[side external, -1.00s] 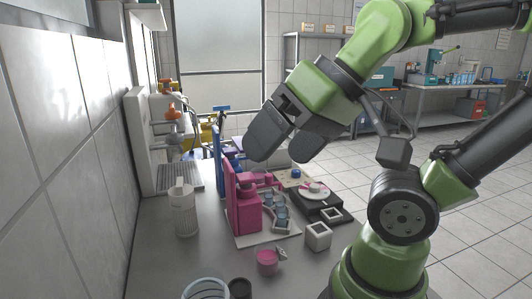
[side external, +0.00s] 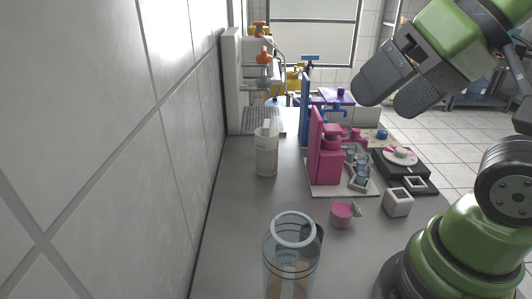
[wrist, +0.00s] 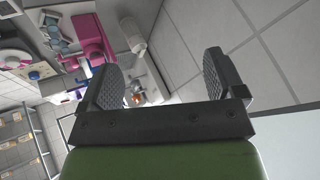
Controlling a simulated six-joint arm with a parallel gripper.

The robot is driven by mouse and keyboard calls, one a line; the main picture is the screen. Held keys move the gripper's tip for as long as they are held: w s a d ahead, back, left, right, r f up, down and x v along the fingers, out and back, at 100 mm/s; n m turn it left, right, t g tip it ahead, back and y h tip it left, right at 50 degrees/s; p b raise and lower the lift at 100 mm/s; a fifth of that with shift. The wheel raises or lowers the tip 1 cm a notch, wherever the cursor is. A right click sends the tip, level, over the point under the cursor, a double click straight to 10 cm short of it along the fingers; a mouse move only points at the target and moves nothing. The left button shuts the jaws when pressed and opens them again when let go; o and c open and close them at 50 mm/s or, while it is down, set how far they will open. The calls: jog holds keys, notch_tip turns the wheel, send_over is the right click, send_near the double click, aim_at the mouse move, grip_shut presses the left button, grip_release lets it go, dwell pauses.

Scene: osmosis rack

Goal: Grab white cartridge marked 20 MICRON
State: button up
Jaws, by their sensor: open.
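A white ribbed cylindrical cartridge (side external: 266,152) stands upright on the grey bench, near the tiled wall and left of the pink apparatus. No marking on it can be read at this size. My gripper (side external: 389,100) is high above the bench, up and to the right of the cartridge, well apart from it. In the wrist view its two dark textured fingers are spread wide with nothing between them (wrist: 160,72).
The pink apparatus (side external: 328,158) stands on a pale base, with a blue upright (side external: 305,105) behind it. Bare bench (side external: 235,215) lies in front of the cartridge.

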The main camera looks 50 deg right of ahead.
jog(key=shift+o, duration=0.6)
jog(key=m+g+h, duration=0.4)
jog(key=m+h, duration=0.1)
send_over(267, 124)
jog(key=s+a, duration=0.4)
jog(key=s, duration=0.1)
notch_tip(267, 124, down, 7)
jog(key=shift+m, duration=0.5)
jog(key=x, duration=0.3)
jog(key=w+x, duration=0.1)
jog(key=x, duration=0.5)
jog(key=shift+w+d+f, duration=0.15)
jog(key=shift+w+d, duration=0.05)
jog(key=shift+w, duration=0.15)
jog(key=shift+x, duration=2.75)
jog(key=shift+s+d, duration=0.1)
jog(key=shift+d, duration=0.1)
